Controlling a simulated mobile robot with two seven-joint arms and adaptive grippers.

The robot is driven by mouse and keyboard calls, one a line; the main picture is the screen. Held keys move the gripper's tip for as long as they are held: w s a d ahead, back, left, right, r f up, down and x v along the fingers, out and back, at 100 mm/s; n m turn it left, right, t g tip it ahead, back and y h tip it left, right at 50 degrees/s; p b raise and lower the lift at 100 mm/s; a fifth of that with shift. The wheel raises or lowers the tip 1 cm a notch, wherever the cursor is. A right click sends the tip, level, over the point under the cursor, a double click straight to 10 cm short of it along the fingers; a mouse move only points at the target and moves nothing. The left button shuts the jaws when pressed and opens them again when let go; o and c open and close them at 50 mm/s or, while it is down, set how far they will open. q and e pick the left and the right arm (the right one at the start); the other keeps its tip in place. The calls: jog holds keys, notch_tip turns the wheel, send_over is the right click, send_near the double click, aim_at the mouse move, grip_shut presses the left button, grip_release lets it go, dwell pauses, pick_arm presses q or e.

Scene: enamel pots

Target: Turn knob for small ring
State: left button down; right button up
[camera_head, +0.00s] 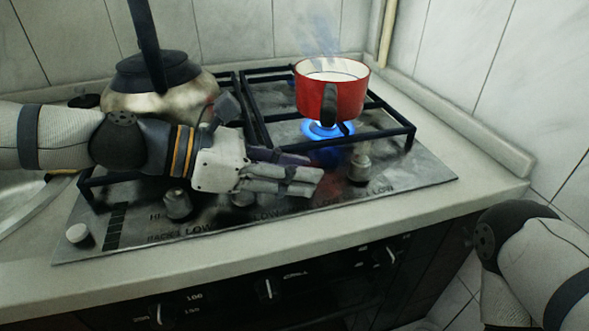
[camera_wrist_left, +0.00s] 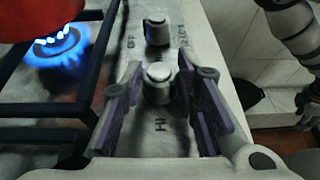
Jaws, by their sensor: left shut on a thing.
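My left gripper (camera_head: 312,178) reaches over the front of the hob, and its fingers show in the left wrist view (camera_wrist_left: 157,85). The fingers are shut on a grey hob knob (camera_wrist_left: 159,86), one on each side of it; the head view hides this knob behind the gripper. Another knob (camera_head: 360,168) stands to the right, and also shows beyond the fingers in the wrist view (camera_wrist_left: 157,31). A blue flame (camera_head: 328,129) burns on the ring under the red pot (camera_head: 345,92). My right arm is at the lower right in the head view; its gripper is out of view.
A steel kettle (camera_head: 160,100) stands at the back left of the hob. Black pan supports (camera_head: 375,136) rise behind the knobs. More knobs (camera_head: 178,206) stand at the left front. The worktop's front edge (camera_head: 400,231) is clear.

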pick_arm(q)
jog(key=shift+w+r, duration=0.1)
jog(key=c, duration=1.2)
grip_release()
jog(key=v, duration=1.2)
jog(key=shift+w, duration=0.1)
jog(key=shift+c, duration=0.2)
